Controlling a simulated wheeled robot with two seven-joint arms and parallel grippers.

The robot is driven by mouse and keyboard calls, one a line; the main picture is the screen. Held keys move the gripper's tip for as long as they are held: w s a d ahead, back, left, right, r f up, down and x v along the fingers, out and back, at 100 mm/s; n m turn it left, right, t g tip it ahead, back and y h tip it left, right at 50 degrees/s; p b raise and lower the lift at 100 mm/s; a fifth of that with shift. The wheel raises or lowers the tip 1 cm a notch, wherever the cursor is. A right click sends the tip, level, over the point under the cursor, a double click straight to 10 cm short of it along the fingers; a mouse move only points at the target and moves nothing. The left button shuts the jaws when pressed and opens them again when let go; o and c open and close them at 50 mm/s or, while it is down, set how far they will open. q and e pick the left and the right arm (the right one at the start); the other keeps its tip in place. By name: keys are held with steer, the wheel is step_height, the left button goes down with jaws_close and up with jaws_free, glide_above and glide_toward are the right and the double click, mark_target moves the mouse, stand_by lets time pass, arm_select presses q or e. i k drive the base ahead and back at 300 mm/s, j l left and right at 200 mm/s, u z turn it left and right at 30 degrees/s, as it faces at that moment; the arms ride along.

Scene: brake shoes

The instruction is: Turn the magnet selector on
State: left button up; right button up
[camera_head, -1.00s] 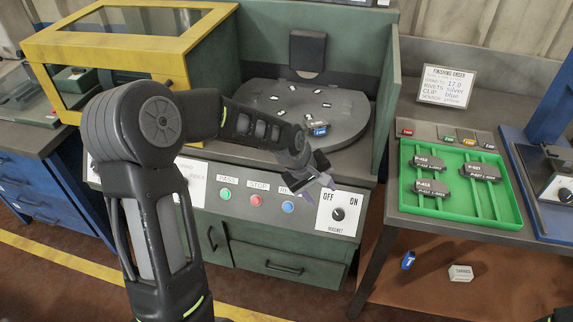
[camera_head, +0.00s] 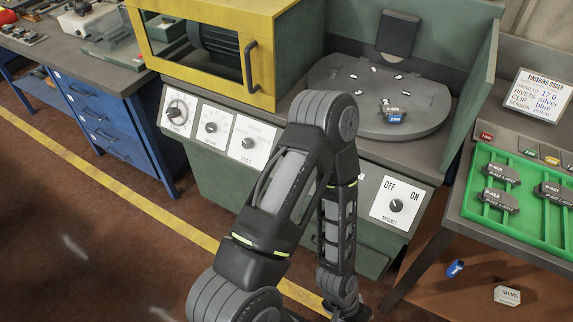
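The magnet selector (camera_head: 396,205) is a small dark round knob on a white plate, with OFF printed at upper left and ON at upper right. It sits on the sloping front panel of the green machine. Its pointer is too small for me to tell which word it faces. My arm rises from the bottom edge, bends at the elbow left of the selector plate, and its forearm hangs down in front of the panel. The forearm's end reaches the bottom edge; no gripper fingers can be made out. Nothing touches the knob. My other gripper is not in view.
A round grey table (camera_head: 440,125) with several small parts is behind the panel. More dials (camera_head: 212,127) are on the panel's left. My arm hides the panel's middle. A green tray (camera_head: 487,215) with brake shoes stands at right. A blue clip (camera_head: 454,268) lies lower right.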

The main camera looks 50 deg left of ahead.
mark_target(396, 205)
steer(key=u, duration=1.5)
steer(key=i, duration=0.4)
steer(key=z, duration=1.1)
